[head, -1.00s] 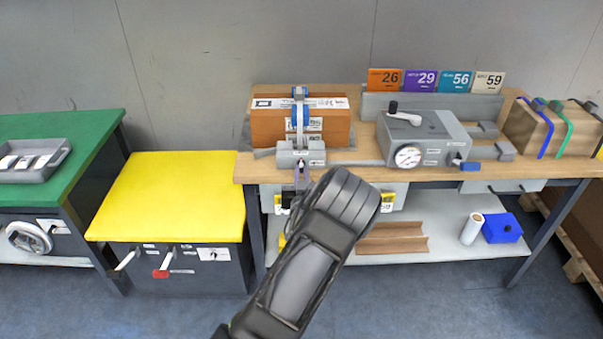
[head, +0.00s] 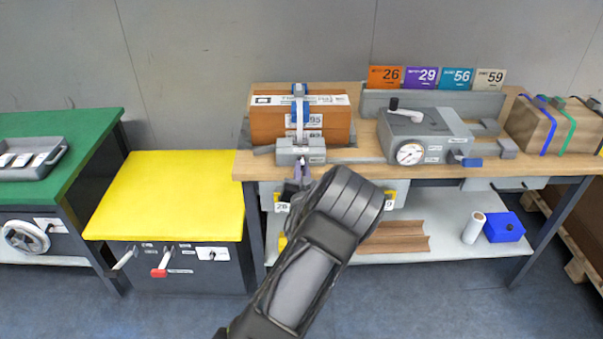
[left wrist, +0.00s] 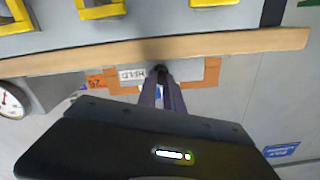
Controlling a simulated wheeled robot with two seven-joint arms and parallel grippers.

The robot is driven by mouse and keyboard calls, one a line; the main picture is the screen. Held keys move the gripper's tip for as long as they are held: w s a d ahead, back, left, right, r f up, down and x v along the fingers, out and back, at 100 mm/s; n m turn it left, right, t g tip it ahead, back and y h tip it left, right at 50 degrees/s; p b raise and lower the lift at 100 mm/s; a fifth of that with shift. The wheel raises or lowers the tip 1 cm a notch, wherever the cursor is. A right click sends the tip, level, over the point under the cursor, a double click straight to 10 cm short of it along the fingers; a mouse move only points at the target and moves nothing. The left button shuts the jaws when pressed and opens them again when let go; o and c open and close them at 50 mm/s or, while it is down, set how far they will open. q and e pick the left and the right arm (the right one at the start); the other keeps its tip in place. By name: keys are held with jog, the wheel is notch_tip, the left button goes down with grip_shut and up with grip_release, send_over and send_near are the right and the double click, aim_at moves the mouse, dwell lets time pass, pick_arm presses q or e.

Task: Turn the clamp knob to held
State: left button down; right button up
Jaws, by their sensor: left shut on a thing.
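The grey clamp block (head: 312,155) sits at the bench's front left edge, with a clamp arm (head: 299,92) standing before a brown box (head: 268,122). My left gripper (head: 297,178) is just below the block in the head view, its forearm covering much of the area in front. In the left wrist view its fingers (left wrist: 163,92) are close together and shut on the dark clamp knob (left wrist: 157,72), which they mostly hide. A HELD label (left wrist: 132,74) shows upside down beside the knob. The knob's exact angle cannot be read. My right gripper is not in view.
A grey device with a dial (head: 411,153) and a blue-tipped lever stands to the right on the bench (head: 350,174). Several coloured number cards stand behind it. A yellow-topped cabinet (head: 170,195) is at left, with handles on its front.

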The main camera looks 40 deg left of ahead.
pick_arm(q)
jog(key=m+b, duration=0.1)
jog(key=m, duration=0.3)
jog(key=m+b, duration=0.1)
jog(key=m, duration=0.4)
jog(key=m+b, duration=0.1)
jog(key=m, duration=0.4)
jog(key=shift+f+b, duration=0.25)
jog(key=shift+b, duration=0.1)
jog(key=shift+m, duration=0.3)
jog(key=c, duration=1.5)
grip_release()
jog(key=shift+d, duration=0.1)
jog(key=shift+r, duration=0.1)
